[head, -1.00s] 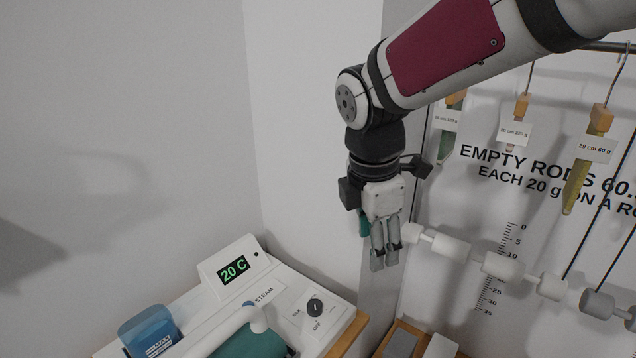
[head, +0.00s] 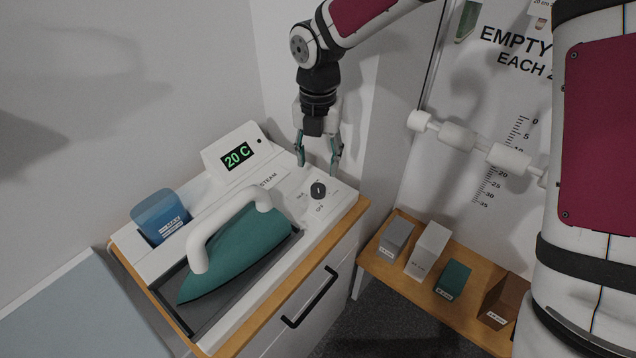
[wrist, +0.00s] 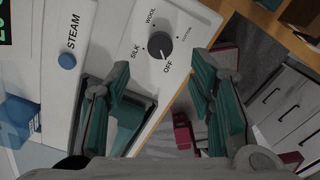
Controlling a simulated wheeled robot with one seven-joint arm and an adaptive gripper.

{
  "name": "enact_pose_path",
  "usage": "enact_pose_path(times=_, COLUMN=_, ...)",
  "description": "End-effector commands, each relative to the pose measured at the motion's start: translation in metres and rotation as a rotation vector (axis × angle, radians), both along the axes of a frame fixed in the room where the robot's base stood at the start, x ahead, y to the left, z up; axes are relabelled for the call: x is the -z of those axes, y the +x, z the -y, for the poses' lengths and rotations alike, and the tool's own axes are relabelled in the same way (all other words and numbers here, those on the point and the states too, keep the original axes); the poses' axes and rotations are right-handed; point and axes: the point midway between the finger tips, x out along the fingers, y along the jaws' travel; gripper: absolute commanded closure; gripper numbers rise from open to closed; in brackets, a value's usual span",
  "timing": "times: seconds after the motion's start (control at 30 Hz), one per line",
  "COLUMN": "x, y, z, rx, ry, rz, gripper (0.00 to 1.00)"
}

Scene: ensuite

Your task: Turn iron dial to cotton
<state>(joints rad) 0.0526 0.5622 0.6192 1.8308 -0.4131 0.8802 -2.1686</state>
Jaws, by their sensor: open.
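The iron dial (head: 318,190) is a dark round knob on the white ironing station, at its right end. In the wrist view the dial (wrist: 160,46) has SILK, WOOL, COTTON and OFF printed around it, and its pale mark points toward OFF. My gripper (head: 318,168) is open and points down over the panel near the dial. In the wrist view my gripper (wrist: 160,70) has its teal fingers spread, with the dial ahead of and between the tips. Nothing is held, and I see no contact with the dial.
A teal iron (head: 240,255) with a white handle rests in the station's tray. A blue water tank (head: 160,216), a 20 C display (head: 237,156) and a STEAM button (wrist: 67,61) are on the station. Labelled blocks (head: 428,248) stand on a wooden shelf at right.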

Motion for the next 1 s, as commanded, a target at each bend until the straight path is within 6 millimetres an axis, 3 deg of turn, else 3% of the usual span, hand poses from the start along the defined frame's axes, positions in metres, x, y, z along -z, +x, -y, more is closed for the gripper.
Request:
enact_pose_path(times=0.2, x=0.043, y=-0.002, z=0.000, rx=0.000, ry=-0.001, rz=-0.004, gripper=0.51)
enact_pose_path(times=0.4, x=0.070, y=-0.001, z=0.000, rx=0.001, ry=-0.001, rz=-0.002, gripper=0.51)
enact_pose_path(times=0.6, x=0.081, y=0.000, z=0.000, rx=0.002, ry=-0.001, rz=0.000, gripper=0.51)
enact_pose_path(times=0.87, x=0.082, y=0.000, z=0.000, rx=0.002, ry=0.000, rz=0.000, gripper=0.51)
enact_pose_path(times=1.0, x=0.082, y=0.000, z=0.000, rx=0.002, ry=0.000, rz=0.000, gripper=0.80)
